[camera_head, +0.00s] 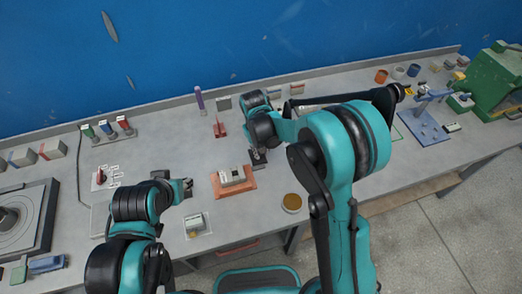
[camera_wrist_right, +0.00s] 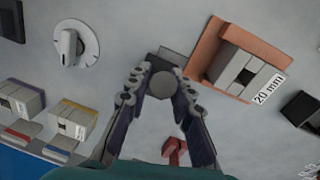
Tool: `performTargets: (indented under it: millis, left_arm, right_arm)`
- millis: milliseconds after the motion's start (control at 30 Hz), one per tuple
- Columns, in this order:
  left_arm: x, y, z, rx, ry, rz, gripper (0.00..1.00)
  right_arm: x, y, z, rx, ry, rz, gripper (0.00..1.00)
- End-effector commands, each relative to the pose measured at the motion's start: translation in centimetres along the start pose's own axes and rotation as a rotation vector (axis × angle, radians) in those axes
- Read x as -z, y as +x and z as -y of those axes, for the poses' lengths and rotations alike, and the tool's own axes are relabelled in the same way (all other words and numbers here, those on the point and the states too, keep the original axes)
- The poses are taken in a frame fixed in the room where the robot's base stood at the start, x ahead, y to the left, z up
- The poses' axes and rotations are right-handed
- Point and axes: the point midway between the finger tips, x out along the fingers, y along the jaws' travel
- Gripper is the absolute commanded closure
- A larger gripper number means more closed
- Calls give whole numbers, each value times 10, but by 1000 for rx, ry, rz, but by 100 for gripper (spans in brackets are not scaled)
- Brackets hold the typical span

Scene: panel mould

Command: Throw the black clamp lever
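The black clamp lever shows in the right wrist view as a dark grey round knob (camera_wrist_right: 163,85) seen end-on, with a dark plate behind it. My right gripper (camera_wrist_right: 162,78) has one finger on each side of the knob, with no clear gap between. In the head view my right gripper (camera_head: 258,148) points down at the bench over this dark part, and the fingers hide much of it. My left gripper (camera_head: 187,187) is left of the orange fixture, above the bench; its fingers are too small to read.
An orange plate with pale blocks (camera_head: 233,180) stands close to the left of my right gripper. A red lever (camera_head: 219,128) is behind it. A brown disc (camera_head: 291,202) lies near the front edge. A white dial (camera_wrist_right: 75,43) shows in the wrist view.

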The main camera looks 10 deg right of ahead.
Motion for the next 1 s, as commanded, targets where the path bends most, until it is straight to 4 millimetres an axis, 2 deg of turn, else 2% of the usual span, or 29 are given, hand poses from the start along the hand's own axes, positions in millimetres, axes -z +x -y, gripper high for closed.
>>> performTargets:
  millis: [267, 700, 1000]
  left_arm:
    - [0, 0, 0, 0, 0, 0, 66]
    - [-4, 6, 0, 0, 0, 0, 66]
    - [-5, 6, 0, 0, 0, 0, 66]
  right_arm:
    - [2, 0, 0, 1, -1, 9, 100]
    - [33, -8, -6, 57, -31, 323, 100]
    - [36, -10, -7, 65, -35, 366, 100]
